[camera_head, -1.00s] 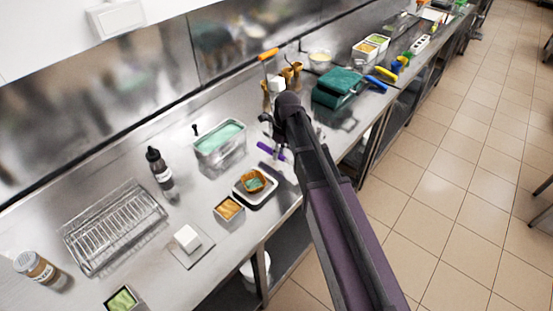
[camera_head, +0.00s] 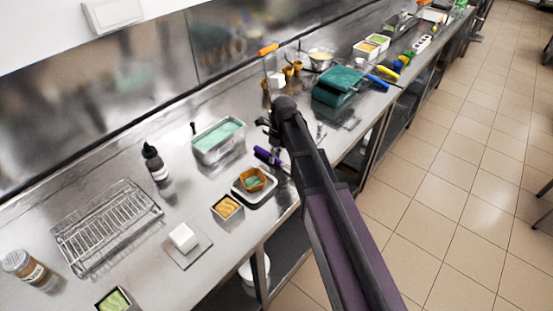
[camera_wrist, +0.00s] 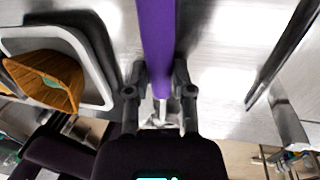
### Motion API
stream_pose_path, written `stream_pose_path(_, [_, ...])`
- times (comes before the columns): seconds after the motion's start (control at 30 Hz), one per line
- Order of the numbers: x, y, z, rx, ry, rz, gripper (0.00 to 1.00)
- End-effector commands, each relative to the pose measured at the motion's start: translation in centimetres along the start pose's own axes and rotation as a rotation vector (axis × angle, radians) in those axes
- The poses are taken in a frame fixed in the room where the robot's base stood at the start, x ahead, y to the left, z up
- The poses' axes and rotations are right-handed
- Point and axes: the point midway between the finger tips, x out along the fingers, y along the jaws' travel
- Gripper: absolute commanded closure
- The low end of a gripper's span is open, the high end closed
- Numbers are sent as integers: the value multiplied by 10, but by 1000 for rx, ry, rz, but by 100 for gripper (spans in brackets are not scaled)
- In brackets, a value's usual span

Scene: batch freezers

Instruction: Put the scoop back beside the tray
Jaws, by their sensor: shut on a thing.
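The scoop shows as a purple handle (camera_head: 262,154) just behind the white tray in the head view. In the wrist view the handle (camera_wrist: 158,35) runs up the middle of the picture. My gripper (camera_wrist: 159,80) is shut on the handle's lower end; a bit of pale metal shows below it. The scoop's head cannot be made out. The white tray (camera_head: 270,186) sits on the steel counter with a waffle-like bowl (camera_head: 256,178) on it. The tray (camera_wrist: 97,70) is left of my gripper in the wrist view. I cannot tell whether the scoop touches the counter.
A tub of mint-green ice cream (camera_head: 217,152) stands behind the tray. A small orange-filled container (camera_head: 227,207) is beside the tray, at its front left. A teal block-like item (camera_head: 338,86) lies farther right. The counter's front edge runs close by the tray.

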Motion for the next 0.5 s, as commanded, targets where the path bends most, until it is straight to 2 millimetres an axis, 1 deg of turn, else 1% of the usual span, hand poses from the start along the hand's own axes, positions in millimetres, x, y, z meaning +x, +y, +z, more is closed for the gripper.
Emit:
stream_pose_path(0.23, [0, 0, 0, 0, 0, 0, 100])
stream_pose_path(0.4, [4, -1, 0, 0, 0, 0, 100])
stream_pose_path(0.43, [3, 0, 0, 0, 0, 0, 60])
stream_pose_path(0.47, [2, 0, 0, 0, 0, 0, 52])
stream_pose_path(0.5, [2, 0, 0, 0, 0, 0, 40])
